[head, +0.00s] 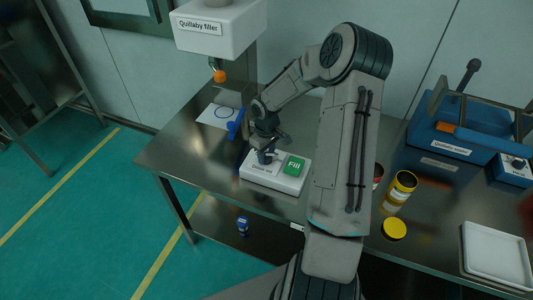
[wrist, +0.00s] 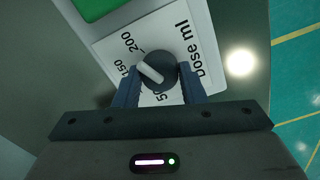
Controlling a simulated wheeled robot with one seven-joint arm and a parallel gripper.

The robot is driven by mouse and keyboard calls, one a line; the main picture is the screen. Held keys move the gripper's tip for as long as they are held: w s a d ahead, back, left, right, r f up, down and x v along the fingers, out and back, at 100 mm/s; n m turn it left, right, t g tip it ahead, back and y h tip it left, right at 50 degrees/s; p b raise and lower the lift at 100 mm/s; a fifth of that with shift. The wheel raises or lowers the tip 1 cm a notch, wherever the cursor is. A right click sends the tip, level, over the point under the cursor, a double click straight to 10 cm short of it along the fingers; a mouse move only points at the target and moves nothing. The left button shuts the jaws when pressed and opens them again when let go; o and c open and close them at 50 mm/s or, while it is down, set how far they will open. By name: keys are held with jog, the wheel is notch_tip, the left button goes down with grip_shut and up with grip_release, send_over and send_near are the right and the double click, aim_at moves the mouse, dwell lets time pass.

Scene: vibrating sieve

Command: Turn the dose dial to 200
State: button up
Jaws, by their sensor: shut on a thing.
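The dose dial (wrist: 157,70) is a dark round knob with a pale pointer bar on a white panel (wrist: 105,50) marked "Dose ml". The numbers 50, 150 and 200 show around it. The bar slants from upper left to lower right, its upper-left end on the side of 150 and 200; I cannot tell the exact setting. My gripper (wrist: 159,82) is shut on the dial, one blue finger on each side. In the head view my gripper (head: 265,154) is over the left part of the control box (head: 262,178) and mostly hides the dial.
The green Fill button (head: 294,166) is just right of the dial. The Quillaby filler (head: 215,28) with an orange nozzle (head: 219,76) overhangs the table.

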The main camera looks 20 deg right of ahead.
aim_at(267, 155)
jog(key=shift+n, duration=0.3)
jog(key=o, duration=1)
jog(key=shift+r, duration=0.15)
notch_tip(267, 155, up, 14)
jog(key=shift+f+b, duration=0.15)
jog(key=shift+b, duration=0.75)
